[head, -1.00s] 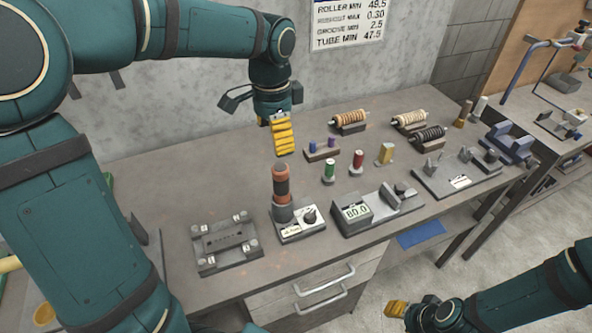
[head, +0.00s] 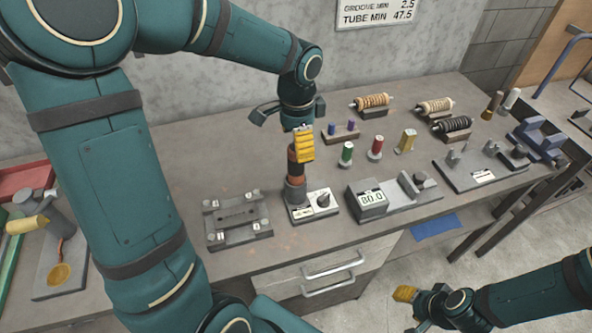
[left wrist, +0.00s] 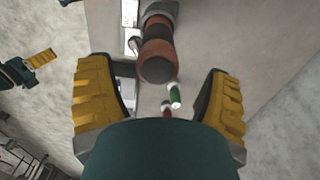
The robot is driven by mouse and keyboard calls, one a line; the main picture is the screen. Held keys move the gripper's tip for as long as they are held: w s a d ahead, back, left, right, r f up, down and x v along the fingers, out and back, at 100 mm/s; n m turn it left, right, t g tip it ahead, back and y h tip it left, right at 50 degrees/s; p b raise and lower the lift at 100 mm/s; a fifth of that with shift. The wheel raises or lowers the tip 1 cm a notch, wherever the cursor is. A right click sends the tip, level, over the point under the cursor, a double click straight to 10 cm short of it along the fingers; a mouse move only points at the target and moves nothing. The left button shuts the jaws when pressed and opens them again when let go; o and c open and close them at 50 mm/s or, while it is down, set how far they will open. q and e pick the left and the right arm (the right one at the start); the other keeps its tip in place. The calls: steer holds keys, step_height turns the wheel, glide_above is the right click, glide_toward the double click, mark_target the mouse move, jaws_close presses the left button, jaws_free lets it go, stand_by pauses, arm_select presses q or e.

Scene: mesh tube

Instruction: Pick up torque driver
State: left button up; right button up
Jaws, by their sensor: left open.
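In the left wrist view the driver (left wrist: 157,60) shows end-on, between and a little beyond the two yellow fingers. My left gripper (head: 304,144) points down at the top of the driver and hides part of it in the head view. Its fingers (left wrist: 158,105) are wide apart with nothing between them. My right gripper (head: 405,294) is low at the right, away from the bench; its finger opening is not clear.
A grey fixture plate (head: 237,220) lies left of the driver. A unit reading 80.0 (head: 372,203) stands to its right. Several wound rollers lie farther back.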

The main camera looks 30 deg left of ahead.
mark_target(296, 174)
arm_select(q)
steer(key=f, duration=0.4)
steer(key=shift+s+f, duration=0.15)
steer(key=shift+s, duration=0.05)
jaws_close()
